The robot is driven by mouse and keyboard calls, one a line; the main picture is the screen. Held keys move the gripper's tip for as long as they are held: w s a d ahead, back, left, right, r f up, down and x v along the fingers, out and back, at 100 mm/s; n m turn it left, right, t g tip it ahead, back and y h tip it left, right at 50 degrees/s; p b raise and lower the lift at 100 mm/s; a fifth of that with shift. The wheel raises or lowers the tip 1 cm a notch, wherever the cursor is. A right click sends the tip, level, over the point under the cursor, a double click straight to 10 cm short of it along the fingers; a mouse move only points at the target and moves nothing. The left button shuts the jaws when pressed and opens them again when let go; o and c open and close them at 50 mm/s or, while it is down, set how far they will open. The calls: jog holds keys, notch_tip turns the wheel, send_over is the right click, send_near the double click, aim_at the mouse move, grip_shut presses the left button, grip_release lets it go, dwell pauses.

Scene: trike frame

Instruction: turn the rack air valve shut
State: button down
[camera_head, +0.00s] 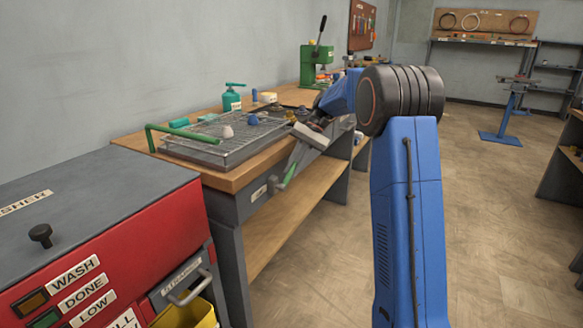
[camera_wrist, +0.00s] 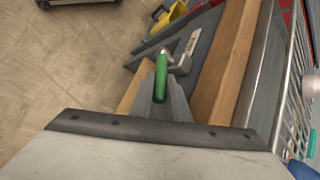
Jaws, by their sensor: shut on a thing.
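The rack air valve is on the front face of the workbench, with a green lever (camera_head: 288,178) and a grey metal fitting beside it. In the wrist view the green lever (camera_wrist: 161,78) points toward the camera, with the valve's grey fitting (camera_wrist: 181,64) just beyond it. My gripper (camera_head: 293,170) reaches down over the bench's front edge and is shut on the green lever. In the wrist view my gripper's grey fingers (camera_wrist: 163,100) are at the lever, partly hidden by the gripper body. The fingertips' exact contact is hard to see.
A wire rack tray (camera_head: 225,150) with several small parts and a green bar sits on the wooden bench (camera_head: 128,143). A red washer cabinet (camera_head: 100,240) and yellow bin (camera_head: 190,315) stand at the left. A green press (camera_head: 316,62) stands farther back. The floor at right is open.

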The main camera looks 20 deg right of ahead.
jog(key=shift+w+d+f+y, duration=0.1)
jog(key=shift+f+y, duration=0.15)
jog(key=shift+y, duration=0.05)
dwell(0.4)
jog(key=c, duration=1.7)
grip_release()
